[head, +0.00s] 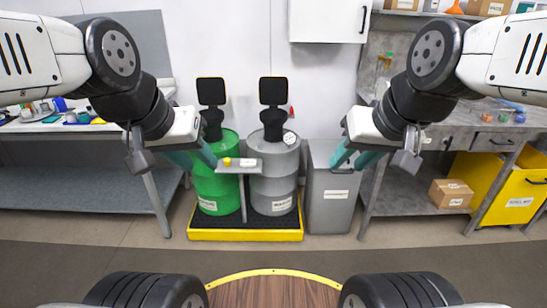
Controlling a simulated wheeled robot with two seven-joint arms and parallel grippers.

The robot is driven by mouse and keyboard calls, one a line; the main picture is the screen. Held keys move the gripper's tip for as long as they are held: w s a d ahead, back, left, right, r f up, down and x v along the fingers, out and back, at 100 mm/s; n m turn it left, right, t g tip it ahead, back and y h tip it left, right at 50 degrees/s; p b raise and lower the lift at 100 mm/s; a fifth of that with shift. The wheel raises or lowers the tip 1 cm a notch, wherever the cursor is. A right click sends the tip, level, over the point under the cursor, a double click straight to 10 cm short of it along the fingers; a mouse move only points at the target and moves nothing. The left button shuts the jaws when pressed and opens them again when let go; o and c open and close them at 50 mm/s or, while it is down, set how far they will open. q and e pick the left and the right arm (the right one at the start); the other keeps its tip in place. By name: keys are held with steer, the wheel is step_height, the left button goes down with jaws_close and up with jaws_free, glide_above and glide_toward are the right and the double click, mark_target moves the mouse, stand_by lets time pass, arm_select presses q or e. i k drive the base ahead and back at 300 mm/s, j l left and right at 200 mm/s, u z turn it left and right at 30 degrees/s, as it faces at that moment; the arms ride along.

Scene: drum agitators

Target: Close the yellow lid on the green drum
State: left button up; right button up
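The green drum (215,188) stands upright on the left of a spill pallet. A black funnel (213,125) sits on its top, and a black square flap (211,91) stands raised above it. I see no large yellow lid. A small yellow knob (227,162) is on a grey panel (239,167) in front of the drums. My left gripper (195,157) has teal fingers spread apart, in front of the green drum's upper left, holding nothing visible. My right gripper (352,159) is also open and empty, in front of the grey bin (330,200).
A grey drum (275,178) with a similar raised black flap (273,91) stands beside the green one. The pallet (245,235) has a yellow edge. Benches flank the drums at left (80,190) and right (410,190). A yellow bin (505,185) stands far right.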

mark_target(211, 91)
steer(key=i+j, duration=0.25)
steer(key=i, duration=0.25)
steer(key=i+j, duration=0.2)
steer(key=i, duration=0.3)
steer(key=i+j, duration=0.25)
steer(key=i, duration=0.25)
steer(key=i+j, duration=0.2)
steer(key=i, duration=0.3)
steer(key=i+j, duration=0.25)
steer(key=i, duration=0.25)
